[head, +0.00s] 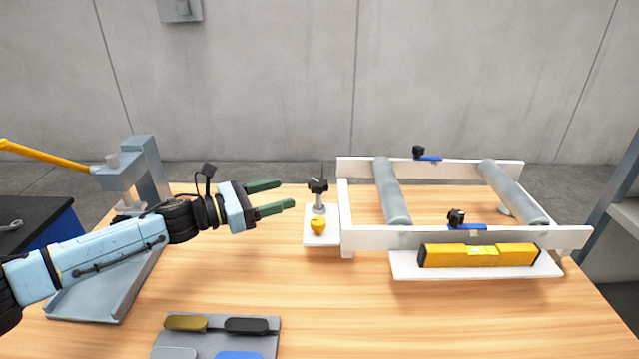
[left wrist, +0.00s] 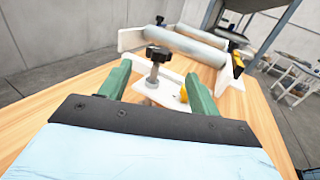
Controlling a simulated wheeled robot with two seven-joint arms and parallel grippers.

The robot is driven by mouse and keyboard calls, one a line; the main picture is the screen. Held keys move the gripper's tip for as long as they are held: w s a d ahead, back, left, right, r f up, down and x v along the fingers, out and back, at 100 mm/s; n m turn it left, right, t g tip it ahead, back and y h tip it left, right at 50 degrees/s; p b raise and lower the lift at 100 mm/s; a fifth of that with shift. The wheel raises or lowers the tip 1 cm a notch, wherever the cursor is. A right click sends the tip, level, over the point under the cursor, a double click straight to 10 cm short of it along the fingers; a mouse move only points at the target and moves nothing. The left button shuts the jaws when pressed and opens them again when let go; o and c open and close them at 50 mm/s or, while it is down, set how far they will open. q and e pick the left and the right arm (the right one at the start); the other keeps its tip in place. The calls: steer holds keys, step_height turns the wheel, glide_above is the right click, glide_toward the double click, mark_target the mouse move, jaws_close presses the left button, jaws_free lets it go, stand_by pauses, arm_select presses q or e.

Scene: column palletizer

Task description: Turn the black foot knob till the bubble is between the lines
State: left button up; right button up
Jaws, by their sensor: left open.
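The black foot knob (head: 318,186) sits on top of a short grey post on a white base plate (head: 309,239), left of the white roller frame (head: 410,237). A yellow spirit level (head: 478,255) lies along the frame's front; its bubble is too small to read. My left gripper (head: 280,194) is open and empty, to the left of the knob and apart from it, fingers pointing right. In the left wrist view the knob (left wrist: 158,54) shows beyond and between the two green fingers (left wrist: 158,84). My right gripper is not in view.
A small yellow knob (head: 318,226) stands on the base plate in front of the post. A grey press with a yellow lever (head: 45,155) stands at left. A grey tray (head: 273,342) with coloured pieces lies at the front. The table between is clear.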

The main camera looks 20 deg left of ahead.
mark_target(309, 186)
arm_select(q)
steer(key=x, duration=1)
steer(key=shift+w+d, duration=0.1)
steer(key=c, duration=1)
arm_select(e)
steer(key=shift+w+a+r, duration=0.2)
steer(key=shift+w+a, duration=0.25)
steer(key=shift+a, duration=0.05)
